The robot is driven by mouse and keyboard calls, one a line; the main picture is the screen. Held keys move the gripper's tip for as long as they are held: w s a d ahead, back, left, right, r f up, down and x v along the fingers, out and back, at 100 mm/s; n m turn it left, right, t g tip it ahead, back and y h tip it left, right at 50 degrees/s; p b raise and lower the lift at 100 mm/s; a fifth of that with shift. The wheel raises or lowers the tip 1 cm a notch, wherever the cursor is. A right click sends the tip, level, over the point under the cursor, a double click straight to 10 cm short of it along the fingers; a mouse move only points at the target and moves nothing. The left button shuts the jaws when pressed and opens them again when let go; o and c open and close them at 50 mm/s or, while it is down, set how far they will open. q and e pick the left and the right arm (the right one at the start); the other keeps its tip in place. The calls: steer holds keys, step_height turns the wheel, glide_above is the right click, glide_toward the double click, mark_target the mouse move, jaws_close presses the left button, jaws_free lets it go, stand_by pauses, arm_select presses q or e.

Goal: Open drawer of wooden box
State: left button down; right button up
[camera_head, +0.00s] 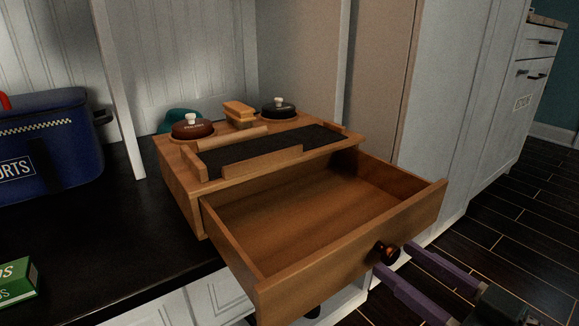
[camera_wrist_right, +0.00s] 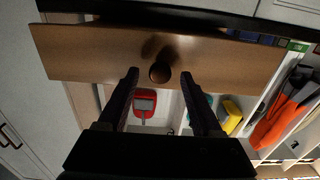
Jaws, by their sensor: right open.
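The wooden box (camera_head: 181,188) stands on the black counter, with a dark mat and shoe-care items on its top. Its drawer (camera_head: 347,259) is pulled far out toward me, and its inside looks empty. A dark round knob (camera_head: 387,253) sits on the drawer front. My right gripper (camera_head: 393,261) is open, its purple-looking fingertips close to the knob. In the right wrist view the fingertips (camera_wrist_right: 159,75) are on either side of the knob (camera_wrist_right: 160,72), with gaps on both sides. My left gripper is not in view.
A blue bag (camera_head: 52,140) and a green box (camera_head: 17,281) are on the black counter (camera_head: 110,240) at left. White panels rise behind the box. Below the drawer, the wrist view shows shelves with a red dustpan (camera_wrist_right: 145,105) and a yellow item (camera_wrist_right: 231,117). Dark floor is open at right.

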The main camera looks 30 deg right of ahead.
steer(key=s+p, duration=0.1)
steer(key=s, duration=0.7)
steer(key=shift+s+d, duration=0.3)
steer(key=shift+d, duration=0.05)
